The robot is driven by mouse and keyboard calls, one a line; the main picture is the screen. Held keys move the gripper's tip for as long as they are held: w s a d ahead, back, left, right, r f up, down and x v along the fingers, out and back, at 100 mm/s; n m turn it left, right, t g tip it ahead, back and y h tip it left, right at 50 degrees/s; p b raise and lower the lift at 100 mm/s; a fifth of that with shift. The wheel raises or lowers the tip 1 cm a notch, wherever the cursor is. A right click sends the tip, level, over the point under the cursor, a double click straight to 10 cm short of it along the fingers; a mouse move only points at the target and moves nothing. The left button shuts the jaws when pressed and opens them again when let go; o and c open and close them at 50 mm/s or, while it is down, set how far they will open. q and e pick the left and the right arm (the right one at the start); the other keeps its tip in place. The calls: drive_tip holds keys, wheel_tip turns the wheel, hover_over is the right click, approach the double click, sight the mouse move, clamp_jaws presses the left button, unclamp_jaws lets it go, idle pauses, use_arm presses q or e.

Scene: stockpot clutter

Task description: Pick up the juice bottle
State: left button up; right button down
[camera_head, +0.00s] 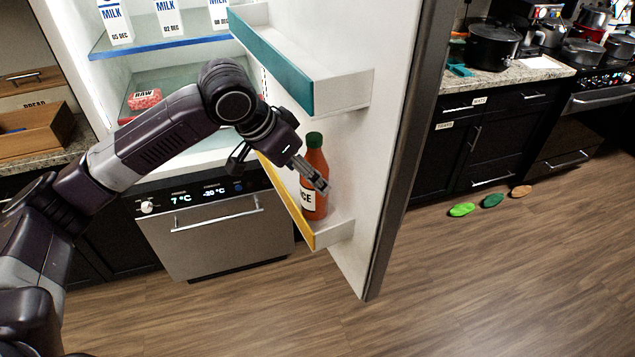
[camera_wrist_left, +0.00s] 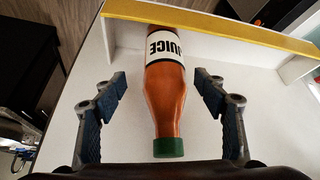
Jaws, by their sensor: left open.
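The juice bottle (camera_head: 316,160) is orange-red with a dark green cap and a white label. It stands upright in the lower shelf of the open fridge door, behind the shelf's yellow front edge. My left gripper (camera_head: 318,184) is at the bottle in the head view and covers part of its middle. In the left wrist view the bottle (camera_wrist_left: 165,95) lies between the two spread fingers of my left gripper (camera_wrist_left: 165,102), with a visible gap on each side. The fingers are open. My right gripper is not in view.
The yellow-edged door shelf (camera_head: 285,198) surrounds the bottle's base. An empty teal-edged door shelf (camera_head: 285,60) sits above my left gripper. Milk cartons (camera_head: 115,22) and a red package (camera_head: 145,98) are inside the fridge. The floor (camera_head: 480,270) at right is mostly clear.

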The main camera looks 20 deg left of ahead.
use_arm(q)
drive_tip(key=x, duration=0.1)
drive_tip(key=p+x, duration=0.1)
drive_tip(key=x, duration=0.3)
drive_tip(key=shift+a+f, duration=0.15)
drive_tip(key=shift+a, duration=0.15)
drive_tip(key=c, duration=1.7)
drive_tip(key=shift+w, duration=0.1)
clamp_jaws()
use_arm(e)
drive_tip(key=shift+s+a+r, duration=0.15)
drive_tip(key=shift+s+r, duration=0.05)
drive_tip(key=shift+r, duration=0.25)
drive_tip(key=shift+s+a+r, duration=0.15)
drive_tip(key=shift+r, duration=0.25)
use_arm(q)
drive_tip(key=shift+r, duration=0.2)
